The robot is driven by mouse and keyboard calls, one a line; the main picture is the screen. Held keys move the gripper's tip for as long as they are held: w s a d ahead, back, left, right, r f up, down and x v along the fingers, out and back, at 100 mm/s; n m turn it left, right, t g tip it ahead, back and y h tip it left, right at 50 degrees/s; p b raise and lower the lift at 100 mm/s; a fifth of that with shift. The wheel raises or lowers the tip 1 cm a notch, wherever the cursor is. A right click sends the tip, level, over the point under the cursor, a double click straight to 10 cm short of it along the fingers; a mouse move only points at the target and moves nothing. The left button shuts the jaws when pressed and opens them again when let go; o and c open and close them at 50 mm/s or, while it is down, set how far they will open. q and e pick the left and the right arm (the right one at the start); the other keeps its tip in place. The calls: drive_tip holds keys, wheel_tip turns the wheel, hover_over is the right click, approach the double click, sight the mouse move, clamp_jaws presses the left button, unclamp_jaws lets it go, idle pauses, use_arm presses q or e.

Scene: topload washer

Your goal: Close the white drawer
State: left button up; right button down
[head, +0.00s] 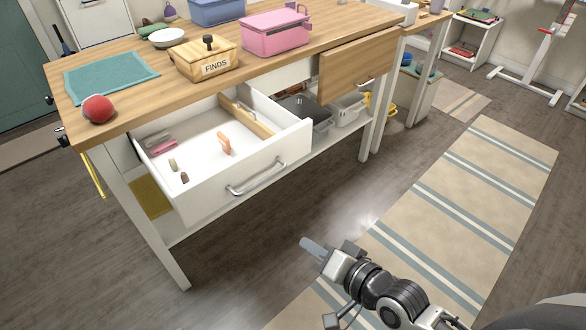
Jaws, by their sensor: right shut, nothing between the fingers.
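The white drawer (217,185) under the wooden-topped table is pulled out, its front panel facing me. Its silver bar handle (256,177) is on the front. Inside lie several small items, among them an orange one (224,143), and a wooden divider. My right gripper (312,247) is shut and empty, in front of the drawer and to the lower right of its handle, apart from it. My left gripper is out of view.
The tabletop (135,88) holds a FINDS box (203,58), a pink box (275,31), a red ball (98,109) and a teal cloth (111,77). A wood-fronted drawer (358,68) is to the right. Striped rug (470,190) and open floor lie in front.

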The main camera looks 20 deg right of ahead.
drive_tip(key=w+d+r+m+t+p, duration=0.2)
drive_tip(key=w+d+r+m, duration=0.1)
drive_tip(key=r+m, duration=0.25)
drive_tip(key=m, duration=0.1)
approach(271, 177)
drive_tip(key=x, duration=0.7)
drive_tip(key=shift+b, duration=0.3)
